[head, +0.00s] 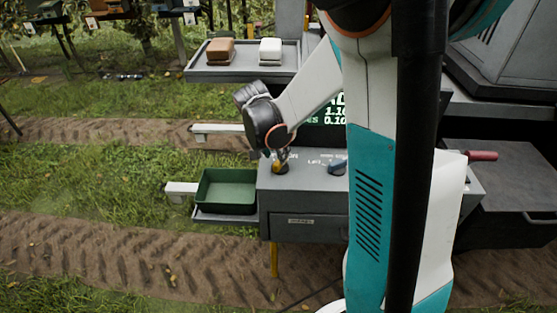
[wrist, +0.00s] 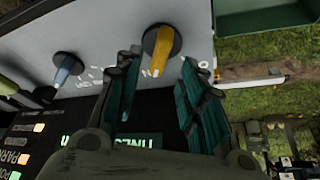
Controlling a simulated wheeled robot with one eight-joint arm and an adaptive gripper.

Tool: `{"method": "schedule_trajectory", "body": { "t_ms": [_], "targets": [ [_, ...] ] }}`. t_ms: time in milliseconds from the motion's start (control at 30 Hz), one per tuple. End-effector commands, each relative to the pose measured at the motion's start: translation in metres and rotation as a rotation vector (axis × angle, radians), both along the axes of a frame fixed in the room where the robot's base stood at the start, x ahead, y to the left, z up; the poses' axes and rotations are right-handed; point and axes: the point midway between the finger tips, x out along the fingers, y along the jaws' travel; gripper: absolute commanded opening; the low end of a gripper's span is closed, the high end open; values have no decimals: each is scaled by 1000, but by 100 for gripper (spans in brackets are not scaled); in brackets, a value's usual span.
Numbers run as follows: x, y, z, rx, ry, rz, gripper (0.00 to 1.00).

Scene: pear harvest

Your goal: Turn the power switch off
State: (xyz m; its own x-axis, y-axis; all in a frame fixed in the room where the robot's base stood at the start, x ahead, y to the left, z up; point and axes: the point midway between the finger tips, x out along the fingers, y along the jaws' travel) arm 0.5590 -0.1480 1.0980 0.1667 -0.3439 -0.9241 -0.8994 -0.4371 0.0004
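A grey console (head: 310,200) carries a yellow lever (head: 281,168) on a round dark base and a blue lever (head: 337,168) to its right. In the wrist view the yellow lever (wrist: 159,52) stands ahead of my gripper (wrist: 158,85), roughly in line with the gap between its two fingers. The fingers are spread with nothing held; contact with the lever cannot be told. The blue lever (wrist: 68,66) is farther left there. In the head view my gripper (head: 279,154) is above the yellow lever and partly covers it. The labels are too small to tell which lever is the power switch.
A green bin (head: 226,190) sits left of the console. A lit display (head: 325,108) stands behind it, partly hidden by my arm. A shelf (head: 240,72) behind holds a brown and a white block. Status text (wrist: 22,150) with coloured lights shows in the wrist view.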

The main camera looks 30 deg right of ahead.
Motion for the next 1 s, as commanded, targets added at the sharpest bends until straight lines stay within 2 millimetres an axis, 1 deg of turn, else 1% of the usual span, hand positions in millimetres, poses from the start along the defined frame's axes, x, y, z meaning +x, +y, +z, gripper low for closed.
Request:
{"method": "schedule_trajectory", "body": {
  "t_ms": [33, 100, 300, 467, 700, 733, 767, 800, 867, 900, 1000],
  "targets": [
    [2, -4, -11, 0, -1, -2, 37],
    [4, -8, -21, 0, -1, -2, 37],
    [8, -16, -42, 0, -1, 0, 37],
    [9, -18, -48, 0, -1, 0, 37],
    [9, -18, -48, 0, -1, 0, 37],
    [9, -18, -48, 0, -1, 0, 34],
    [9, -18, -48, 0, -1, 0, 28],
    [9, -18, -48, 0, -1, 0, 19],
    [9, -18, -48, 0, -1, 0, 5],
    [9, -18, -48, 0, -1, 0, 0],
    [9, -18, -48, 0, -1, 0, 0]
  ]
}}
